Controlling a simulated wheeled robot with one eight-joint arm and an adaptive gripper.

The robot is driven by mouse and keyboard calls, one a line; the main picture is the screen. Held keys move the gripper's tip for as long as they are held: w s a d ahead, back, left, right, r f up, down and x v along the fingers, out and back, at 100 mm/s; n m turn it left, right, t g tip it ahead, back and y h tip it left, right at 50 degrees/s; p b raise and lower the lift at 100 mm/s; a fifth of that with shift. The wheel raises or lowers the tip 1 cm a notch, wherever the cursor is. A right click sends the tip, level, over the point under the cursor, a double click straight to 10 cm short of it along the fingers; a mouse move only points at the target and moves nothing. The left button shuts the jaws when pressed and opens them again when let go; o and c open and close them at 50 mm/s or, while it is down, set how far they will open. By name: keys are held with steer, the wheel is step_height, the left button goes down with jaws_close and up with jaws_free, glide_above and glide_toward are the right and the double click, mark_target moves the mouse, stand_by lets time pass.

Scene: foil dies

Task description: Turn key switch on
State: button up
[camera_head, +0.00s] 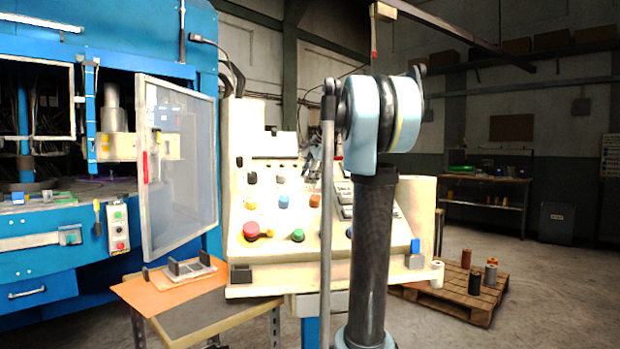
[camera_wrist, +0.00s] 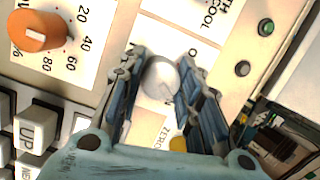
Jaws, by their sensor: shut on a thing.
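In the wrist view, a pale grey, rounded knob (camera_wrist: 160,77), which looks like the key switch, sits on the cream panel between the two fingers of my gripper (camera_wrist: 161,84). The fingers are shut on it from its left and right sides. A label with a letter O shows just beyond it; the rest of the label and the knob's lower part are hidden. In the head view the knob cannot be made out, and my arm covers much of the cream control console (camera_head: 285,255).
In the head view, a clear guard door (camera_head: 178,165) stands left of the console.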

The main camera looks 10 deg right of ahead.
steer(key=shift+m, duration=0.9)
steer(key=o, duration=1)
steer(key=shift+o, duration=0.2)
steer(key=shift+s+r, duration=0.1)
steer(key=v, duration=1.1)
steer(key=shift+s, duration=0.3)
steer(key=shift+s+r, duration=0.1)
steer(key=shift+r, duration=0.05)
